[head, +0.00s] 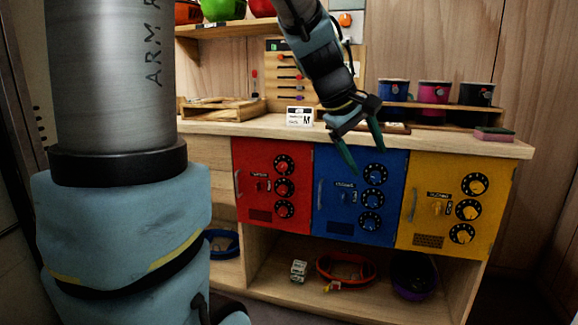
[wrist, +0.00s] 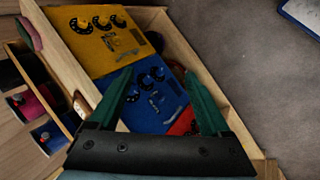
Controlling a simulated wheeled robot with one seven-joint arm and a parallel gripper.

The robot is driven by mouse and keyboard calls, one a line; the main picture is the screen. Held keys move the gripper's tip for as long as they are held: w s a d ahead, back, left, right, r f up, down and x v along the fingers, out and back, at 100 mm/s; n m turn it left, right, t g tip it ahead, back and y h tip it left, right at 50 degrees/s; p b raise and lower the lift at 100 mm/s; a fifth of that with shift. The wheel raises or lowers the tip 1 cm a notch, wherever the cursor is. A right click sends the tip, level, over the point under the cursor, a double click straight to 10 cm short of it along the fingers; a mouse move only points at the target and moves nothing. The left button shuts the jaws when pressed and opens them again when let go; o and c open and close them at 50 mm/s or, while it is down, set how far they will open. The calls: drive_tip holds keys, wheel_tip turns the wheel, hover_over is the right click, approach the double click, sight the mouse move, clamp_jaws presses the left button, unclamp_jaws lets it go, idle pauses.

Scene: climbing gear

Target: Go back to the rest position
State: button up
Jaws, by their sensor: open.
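My gripper (head: 362,157) hangs in front of the wooden counter with its two green fingers spread and nothing between them. In the head view its fingertips point down and overlap the top of the blue door (head: 335,215). In the wrist view the open fingers (wrist: 165,95) frame the blue door (wrist: 152,105), with the yellow door (wrist: 105,38) beyond and part of the red door (wrist: 184,124) near the right finger. I cannot tell the exact gap between the fingers and the door.
The counter (head: 225,127) carries a white card marked M (head: 299,116) and several chalk buckets (head: 433,93) at the back right. A sponge-like block (head: 494,134) lies near its right end. The shelf below holds an orange-rimmed container (head: 345,268) and a dark bowl (head: 414,275).

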drive_tip(key=s+a+f+m+g+y, duration=0.1)
drive_tip(key=s+a+f+m+y, duration=0.2)
drive_tip(key=a+f, duration=0.65)
drive_tip(key=s+a+f+m+y, duration=0.2)
drive_tip(key=s+a+f+y, duration=0.15)
drive_tip(key=a+f, duration=0.6)
drive_tip(key=a+r+p, duration=0.2)
drive_tip(key=r+p, duration=0.7)
drive_tip(key=r, duration=0.1)
drive_tip(key=s+a+r+p, duration=0.1)
drive_tip(key=a+r+p, duration=0.1)
drive_tip(key=r+p, duration=0.7)
drive_tip(key=shift+r+m+g+h+p, duration=0.3)
drive_tip(key=shift+r+h+p, duration=0.1)
drive_tip(key=shift+r, duration=0.5)
